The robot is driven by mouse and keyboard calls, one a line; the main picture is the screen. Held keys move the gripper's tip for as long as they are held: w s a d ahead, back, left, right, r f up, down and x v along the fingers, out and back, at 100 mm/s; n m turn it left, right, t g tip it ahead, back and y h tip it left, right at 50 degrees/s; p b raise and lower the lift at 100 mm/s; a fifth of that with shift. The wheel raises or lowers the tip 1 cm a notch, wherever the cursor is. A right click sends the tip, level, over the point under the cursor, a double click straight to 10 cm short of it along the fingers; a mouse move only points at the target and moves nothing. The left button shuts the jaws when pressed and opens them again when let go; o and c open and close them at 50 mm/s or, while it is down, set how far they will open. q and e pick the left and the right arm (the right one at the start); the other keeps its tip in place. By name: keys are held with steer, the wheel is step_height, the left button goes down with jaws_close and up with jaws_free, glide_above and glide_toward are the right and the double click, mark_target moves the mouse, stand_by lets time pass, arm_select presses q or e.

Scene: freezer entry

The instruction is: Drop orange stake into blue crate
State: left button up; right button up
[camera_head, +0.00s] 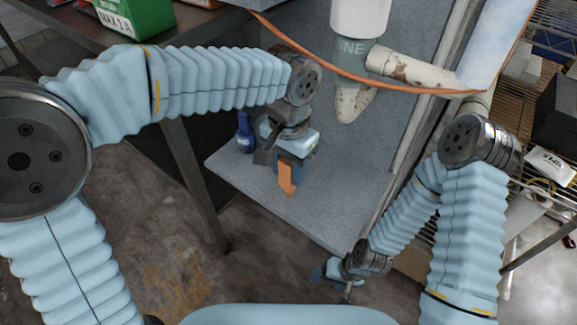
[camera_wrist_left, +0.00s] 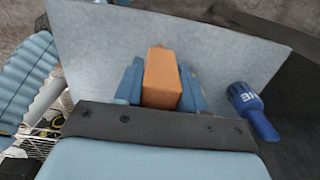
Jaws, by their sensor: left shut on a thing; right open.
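My left gripper (camera_head: 290,163) is shut on the orange stake (camera_head: 288,181), which points down from the fingers above the grey panel. In the left wrist view the orange stake (camera_wrist_left: 161,79) sits between the two blue fingers of my left gripper (camera_wrist_left: 160,88), its block-like end showing. My right gripper (camera_head: 338,275) is low in the head view, open and empty, near the panel's front corner. I cannot clearly make out a blue crate; a dark blue bin-like shape (camera_head: 553,42) shows on the wire shelf at the top right.
A white pipe (camera_head: 405,68) and an orange cable (camera_head: 350,75) are above. A table leg (camera_head: 195,180) stands left.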

arm_select(q)
steer(key=o, duration=0.7)
steer(key=shift+f, duration=0.15)
steer(key=o, duration=0.5)
steer(key=shift+c, duration=0.2)
steer(key=shift+r, duration=0.35)
step_height(320, 180, up, 11)
steer(key=shift+w+f+p, duration=0.1)
steer(key=shift+p, duration=0.65)
arm_select(e)
steer(key=shift+r, duration=0.8)
arm_select(q)
steer(key=shift+r, duration=0.45)
arm_select(e)
steer(key=shift+c, duration=0.3)
